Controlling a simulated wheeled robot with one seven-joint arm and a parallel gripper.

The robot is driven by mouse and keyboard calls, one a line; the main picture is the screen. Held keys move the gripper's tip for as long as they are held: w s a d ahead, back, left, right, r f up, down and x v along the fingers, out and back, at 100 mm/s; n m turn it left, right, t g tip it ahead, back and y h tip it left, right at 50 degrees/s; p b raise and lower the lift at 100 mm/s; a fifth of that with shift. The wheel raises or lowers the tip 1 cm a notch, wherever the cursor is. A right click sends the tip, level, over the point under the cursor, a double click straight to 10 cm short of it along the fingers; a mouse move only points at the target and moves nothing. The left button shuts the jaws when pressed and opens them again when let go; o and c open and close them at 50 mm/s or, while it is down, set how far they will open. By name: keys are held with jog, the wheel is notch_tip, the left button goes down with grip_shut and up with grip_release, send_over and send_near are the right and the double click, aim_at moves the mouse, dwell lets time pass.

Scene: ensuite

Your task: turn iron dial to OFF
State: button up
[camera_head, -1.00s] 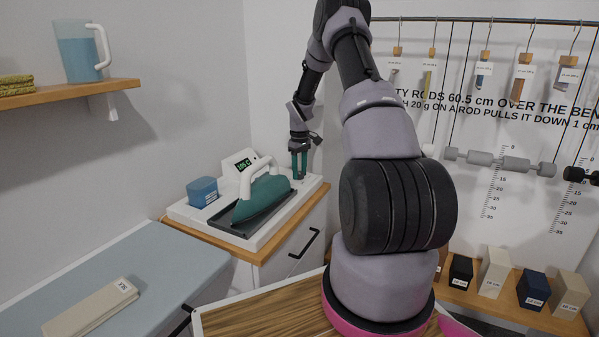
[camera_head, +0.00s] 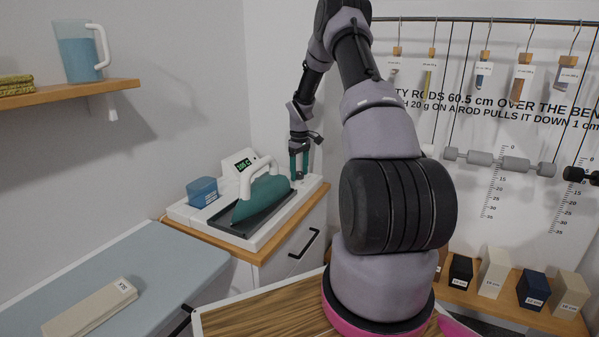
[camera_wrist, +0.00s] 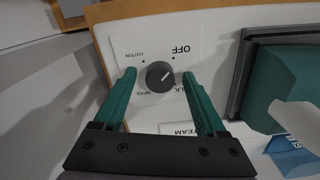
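The dial (camera_wrist: 160,75) is a dark round knob on a white panel in the wrist view. Its white mark appears to point to the upper right, though it is small. Around it are the labels OFF at upper right, COTTON at upper left, WOOL at lower left and one ending in "LK" at lower right. My gripper (camera_wrist: 158,73) is open, with one green finger on each side of the dial and a gap visible on both sides. In the head view my gripper (camera_head: 299,163) is at the back right of the white iron station (camera_head: 260,236); the dial is hidden there.
The green iron (camera_head: 262,199) with a white handle rests on a dark tray beside my gripper. A blue container (camera_head: 203,192) and a lit display (camera_head: 244,165) are on the same station. The ironing board (camera_head: 150,265) is at front left. The wall is close behind.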

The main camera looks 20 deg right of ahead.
notch_tip(320, 180, up, 11)
dwell(0.6)
jog(key=shift+f, duration=0.1)
notch_tip(320, 180, up, 10)
jog(key=m+t, duration=0.1)
send_over(299, 173)
jog(key=s+a, duration=0.4)
jog(key=s+a+r+m+t, duration=0.25)
jog(key=s+a+r, duration=0.45)
jog(key=s+r, duration=0.45)
jog(key=s+a+r+m+t+y, duration=0.1)
jog(key=s+a+r+m+t, duration=0.1)
jog(key=s, duration=0.8)
jog(key=s+a+r+m+t+y, duration=0.1)
jog(key=s+a+m, duration=0.3)
jog(key=s, duration=0.7)
jog(key=shift+s+a+r+t, duration=0.15)
jog(key=shift+a+r+t, duration=0.3)
jog(key=shift+r, duration=0.3)
